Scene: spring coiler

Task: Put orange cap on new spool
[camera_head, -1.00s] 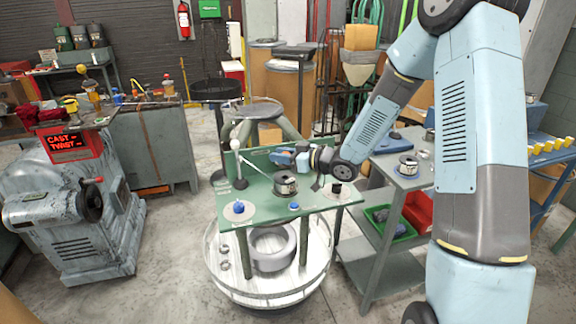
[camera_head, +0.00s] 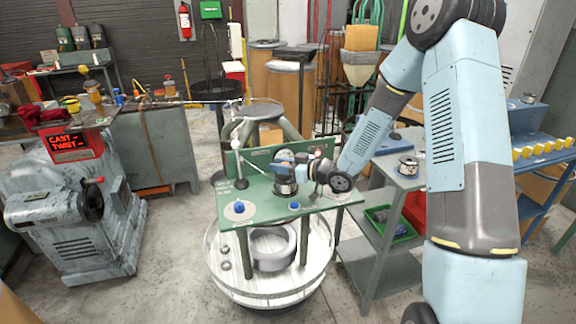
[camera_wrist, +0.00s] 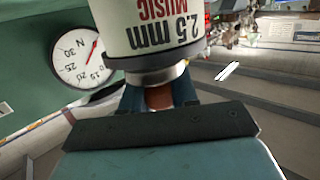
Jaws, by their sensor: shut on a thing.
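My gripper (camera_head: 285,168) is over the green worktable, right above a dark spool (camera_head: 284,187). In the wrist view, my blue jaws are shut on a brown-orange piece, which I take as the orange cap (camera_wrist: 158,97). It is small and shaded there and cannot be made out in the head view. The spool also shows in the wrist view, with a white label (camera_wrist: 155,25) reading "2.5 mm MUSIC" upside down and a grey metal end towards the cap. The cap is close to that end; I cannot tell whether they touch.
The green table (camera_head: 265,215) carries a blue knob (camera_head: 239,207) on a pale disc, a smaller blue knob (camera_head: 294,205) and an upright post (camera_head: 240,165). A dial gauge (camera_wrist: 82,60) is beside the spool. Another spool (camera_head: 408,166) stands on the grey cart at right.

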